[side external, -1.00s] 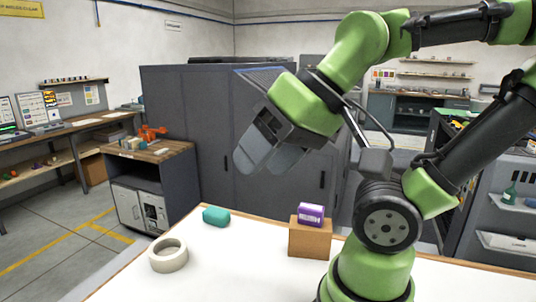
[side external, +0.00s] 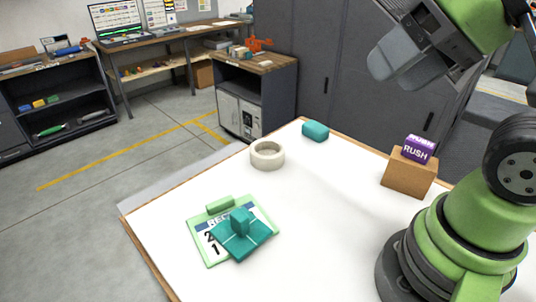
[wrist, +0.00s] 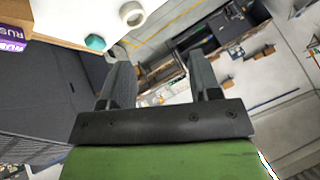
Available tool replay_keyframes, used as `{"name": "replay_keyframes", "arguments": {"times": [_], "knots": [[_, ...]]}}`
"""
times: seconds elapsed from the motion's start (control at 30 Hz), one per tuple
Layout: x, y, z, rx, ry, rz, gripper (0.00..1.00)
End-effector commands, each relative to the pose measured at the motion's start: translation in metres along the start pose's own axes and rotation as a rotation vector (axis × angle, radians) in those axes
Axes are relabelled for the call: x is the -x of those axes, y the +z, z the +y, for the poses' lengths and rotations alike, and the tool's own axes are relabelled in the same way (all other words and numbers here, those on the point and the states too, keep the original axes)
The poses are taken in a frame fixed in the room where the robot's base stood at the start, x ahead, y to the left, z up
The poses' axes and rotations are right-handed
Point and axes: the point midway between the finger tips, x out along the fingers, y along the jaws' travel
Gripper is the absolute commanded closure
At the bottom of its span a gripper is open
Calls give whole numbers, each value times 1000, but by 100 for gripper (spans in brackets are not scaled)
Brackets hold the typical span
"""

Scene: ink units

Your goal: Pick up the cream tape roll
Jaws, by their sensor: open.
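The cream tape roll (side external: 267,160) lies flat on the white table near its far left edge in the side view. In the wrist view the tape roll (wrist: 133,17) shows at the top, beyond the fingers. My gripper (side external: 385,75) is raised well above the table, to the right of the roll and apart from it. In the wrist view my gripper (wrist: 160,75) has its two grey fingers spread apart with nothing between them.
A teal block (side external: 315,131) lies right of the roll. A cardboard box (side external: 408,174) carries a purple RUSH block (side external: 418,149). A green clipboard (side external: 207,250) with a teal stamp-like piece (side external: 241,226) lies nearer. The white table's (side external: 320,230) middle is clear.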

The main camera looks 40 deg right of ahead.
Motion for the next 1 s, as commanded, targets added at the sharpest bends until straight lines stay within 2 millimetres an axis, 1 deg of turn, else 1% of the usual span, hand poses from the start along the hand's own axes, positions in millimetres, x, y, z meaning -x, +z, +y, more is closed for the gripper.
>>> {"name": "replay_keyframes", "arguments": {"times": [0.4, 0.43, 0.47, 0.5, 0.57, 0.6, 0.63, 0.87, 0.97, 1.0], "knots": [[0, 0, 0, 0, 0, 0, 43], [0, 0, 0, 0, 0, 0, 41], [0, 0, 0, 0, 0, 0, 34], [0, 0, 0, 0, 0, 0, 25], [0, 0, 0, 0, 0, 0, 11], [0, 0, 0, 0, 0, 0, 2], [0, 0, 0, 0, 0, 0, 0], [-1, -2, 0, 0, 4, -1, 0], [-7, -12, 1, -1, 31, -8, 0], [-11, -20, 2, -1, 50, -12, 0]]}}
